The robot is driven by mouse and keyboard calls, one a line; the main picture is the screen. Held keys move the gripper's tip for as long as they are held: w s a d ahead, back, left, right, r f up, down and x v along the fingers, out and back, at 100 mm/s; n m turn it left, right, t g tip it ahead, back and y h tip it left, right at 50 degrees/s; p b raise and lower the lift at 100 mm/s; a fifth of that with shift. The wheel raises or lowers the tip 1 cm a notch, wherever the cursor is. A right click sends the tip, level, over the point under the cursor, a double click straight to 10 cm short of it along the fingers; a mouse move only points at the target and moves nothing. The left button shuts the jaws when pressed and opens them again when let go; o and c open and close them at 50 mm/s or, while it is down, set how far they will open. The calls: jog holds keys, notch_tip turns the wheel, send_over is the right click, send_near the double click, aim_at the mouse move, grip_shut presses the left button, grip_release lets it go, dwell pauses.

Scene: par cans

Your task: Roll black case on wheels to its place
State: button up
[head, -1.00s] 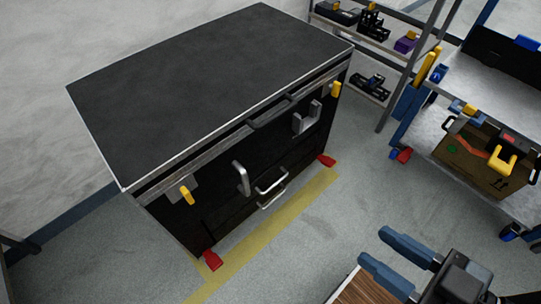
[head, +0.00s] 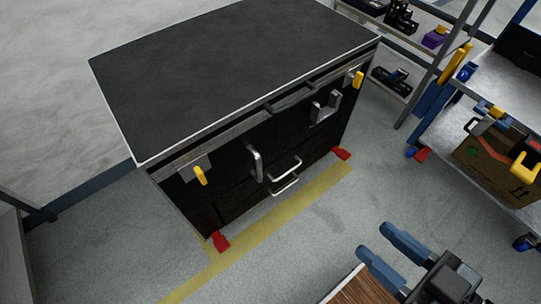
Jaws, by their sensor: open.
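The black case (head: 240,60) stands against the pale wall in the head view, its dark top edged in silver. Its front carries metal handles (head: 285,176), yellow latches (head: 200,175) and a dark grip near the top edge. Red pedals (head: 220,241) show at its two front lower corners; the wheels themselves I cannot make out. A yellow floor line (head: 270,228) runs just in front of the case. My gripper (head: 382,248) is at the lower right, open and empty, its two blue fingers apart from the case with bare floor between.
A blue-posted cart (head: 475,100) at the right holds a cardboard box (head: 490,160). A metal shelf rack (head: 392,88) with small dark devices stands behind, right of the case. A wood-topped thing (head: 350,290) is at the bottom edge. Grey floor (head: 330,215) before the case is clear.

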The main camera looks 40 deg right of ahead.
jog(key=w+f+t+h+b, duration=0.1)
jog(key=w+f+b, duration=0.2)
jog(key=w+f, duration=0.45)
jog(key=w+f+b, duration=0.2)
jog(key=w+f, duration=0.2)
jog(key=f, duration=0.7)
jog(key=m+t+h+b, duration=0.1)
jog(key=m+h+b, duration=0.1)
jog(key=b, duration=0.4)
send_near(260, 169)
jog(key=w, duration=0.6)
jog(key=w+d, duration=0.1)
jog(key=w, duration=0.1)
jog(key=w+d, duration=0.1)
jog(key=w, duration=0.2)
jog(key=shift+f, duration=0.15)
grip_shut()
